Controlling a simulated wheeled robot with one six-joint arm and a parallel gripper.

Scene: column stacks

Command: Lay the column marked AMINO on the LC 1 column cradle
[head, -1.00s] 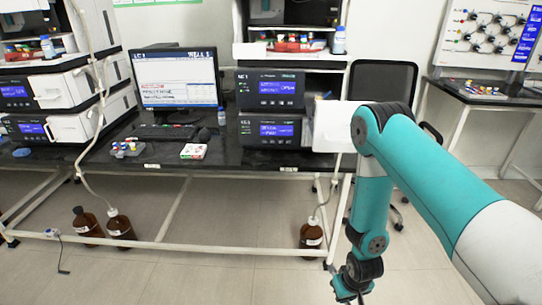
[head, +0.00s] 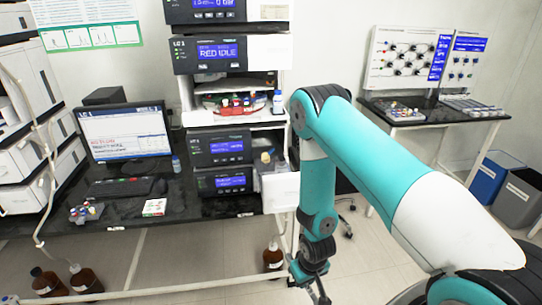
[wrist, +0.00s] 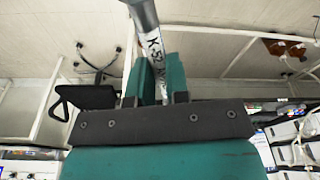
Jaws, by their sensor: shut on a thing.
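My gripper (wrist: 157,72) is shut on a silver metal column (wrist: 143,14) in the wrist view. Dark lettering on the column starts "K-52 AM"; the rest is hidden between the fingers. In the head view the gripper end (head: 318,290) is at the bottom edge, low in front of the bench, and the column cannot be made out there. The LC 1 stack (head: 208,54) stands on the bench left of my arm, its display reading "RED IDLE". An open bay (head: 235,90) with small coloured items lies below that unit. I cannot make out the cradle clearly.
A monitor (head: 125,133), keyboard (head: 122,187) and small box (head: 154,207) stand on the black bench left of the stack. Brown bottles (head: 86,280) stand on the floor. A side table (head: 425,113) and bins (head: 520,195) are at the right.

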